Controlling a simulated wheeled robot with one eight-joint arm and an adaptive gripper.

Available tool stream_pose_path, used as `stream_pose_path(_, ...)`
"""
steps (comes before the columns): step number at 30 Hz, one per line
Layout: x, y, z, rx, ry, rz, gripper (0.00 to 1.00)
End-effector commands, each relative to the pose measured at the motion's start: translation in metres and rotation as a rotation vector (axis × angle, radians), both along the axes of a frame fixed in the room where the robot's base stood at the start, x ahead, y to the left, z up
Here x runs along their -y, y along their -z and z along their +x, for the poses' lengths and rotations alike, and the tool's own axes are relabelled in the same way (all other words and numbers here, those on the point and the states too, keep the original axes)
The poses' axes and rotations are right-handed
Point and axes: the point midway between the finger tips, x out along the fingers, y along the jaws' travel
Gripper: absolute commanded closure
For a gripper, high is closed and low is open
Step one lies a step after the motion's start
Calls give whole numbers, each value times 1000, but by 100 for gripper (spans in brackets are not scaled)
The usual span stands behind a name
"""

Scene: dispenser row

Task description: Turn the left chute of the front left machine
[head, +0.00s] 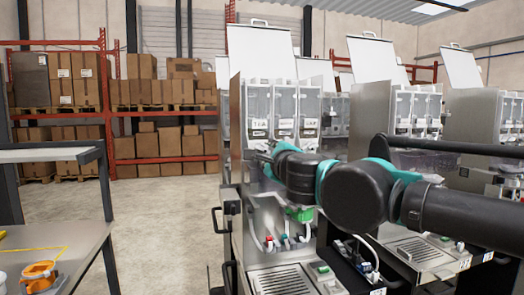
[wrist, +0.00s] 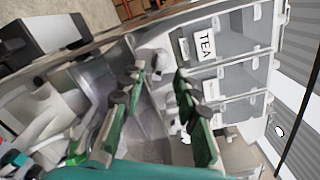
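The front left machine (head: 237,140) is a steel dispenser with a row of clear canisters (head: 284,105) under a raised white lid. My gripper (head: 264,155) is at its upper front, below the left canister, and hides the left chute in the head view. In the wrist view, my gripper (wrist: 158,78) is open, with its green, dark-padded fingers apart. A pale grey chute (wrist: 160,62) shows just beyond and between the fingertips, below the canister with the TEA label (wrist: 203,46). I cannot tell whether the fingers touch it.
More dispensers (head: 404,115) stand to the right. A grey side table (head: 50,240) with an orange item (head: 40,271) is at the left. Racks with boxes (head: 160,145) stand behind. The floor (head: 165,215) between table and machine is clear.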

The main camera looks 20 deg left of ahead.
Motion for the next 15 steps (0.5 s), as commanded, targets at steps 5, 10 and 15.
stream_pose_path(5, -15, 0, 25, 0, 1, 0, 69)
stream_pose_path(10, -24, 0, 39, 0, 0, 0, 69)
stream_pose_path(15, -28, 0, 45, 0, -1, 0, 69)
